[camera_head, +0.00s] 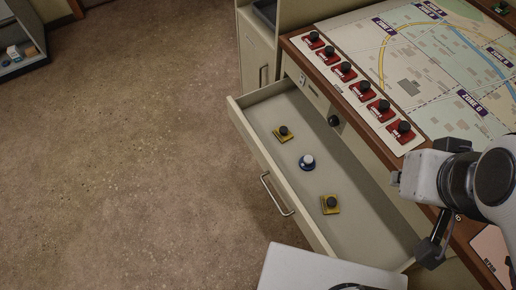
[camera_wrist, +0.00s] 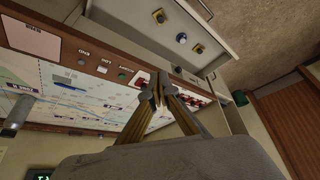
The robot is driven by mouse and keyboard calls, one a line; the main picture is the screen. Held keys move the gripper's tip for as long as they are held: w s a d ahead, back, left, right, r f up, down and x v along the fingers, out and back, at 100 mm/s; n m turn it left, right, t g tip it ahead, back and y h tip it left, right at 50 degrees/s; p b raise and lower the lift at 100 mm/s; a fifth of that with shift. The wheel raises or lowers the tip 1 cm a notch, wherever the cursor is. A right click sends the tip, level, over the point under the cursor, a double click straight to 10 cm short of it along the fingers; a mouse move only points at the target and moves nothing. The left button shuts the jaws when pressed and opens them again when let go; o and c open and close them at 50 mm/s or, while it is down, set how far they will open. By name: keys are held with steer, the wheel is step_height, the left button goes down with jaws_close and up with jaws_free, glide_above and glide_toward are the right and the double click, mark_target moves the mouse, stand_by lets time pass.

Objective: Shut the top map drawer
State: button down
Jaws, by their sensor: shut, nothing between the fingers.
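The top map drawer (camera_head: 330,160) stands pulled far out from the console in the head view. Its front panel, with a bar handle (camera_head: 277,196), faces the floor at left. Inside lie two yellow square pieces with black knobs (camera_head: 283,132) (camera_head: 330,204) and a blue round piece with a pale knob (camera_head: 307,161). In the wrist view the open drawer (camera_wrist: 213,20) is at the top. My gripper (camera_wrist: 158,82) is shut and empty, seen against the console top and apart from the drawer. In the head view my arm is at right; the fingertips are not clear there.
The console top carries a zone map (camera_head: 425,60) and a row of red pieces with black knobs (camera_head: 365,90) along its wooden edge. A cabinet (camera_head: 257,50) adjoins at the back. Open brown floor (camera_head: 140,150) lies in front of the drawer. A shelf (camera_head: 20,45) stands far left.

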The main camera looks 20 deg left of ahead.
steer(key=w+a+f+n+g, duration=0.1)
steer(key=w+a+f+n, duration=0.5)
steer(key=a, duration=0.7)
steer(key=w+a+f+n+g+h, duration=0.1)
steer(key=w+a+f+n, duration=0.6)
steer(key=a+f+n, duration=0.4)
steer(key=w+a+f+n+g+h, duration=0.1)
steer(key=w+a+f+n, duration=0.5)
steer(key=a+f+n, duration=0.3)
steer(key=shift+w+a+f, duration=0.35)
steer(key=shift+a+f, duration=1.35)
steer(key=shift+a, duration=1.6)
steer(key=shift+f, duration=0.1)
steer(key=w+d+f, duration=0.2)
steer(key=f, duration=0.2)
steer(key=w+d+f, duration=0.2)
steer(key=f, duration=0.3)
steer(key=shift+w+d+f, duration=0.25)
steer(key=shift+w, duration=0.05)
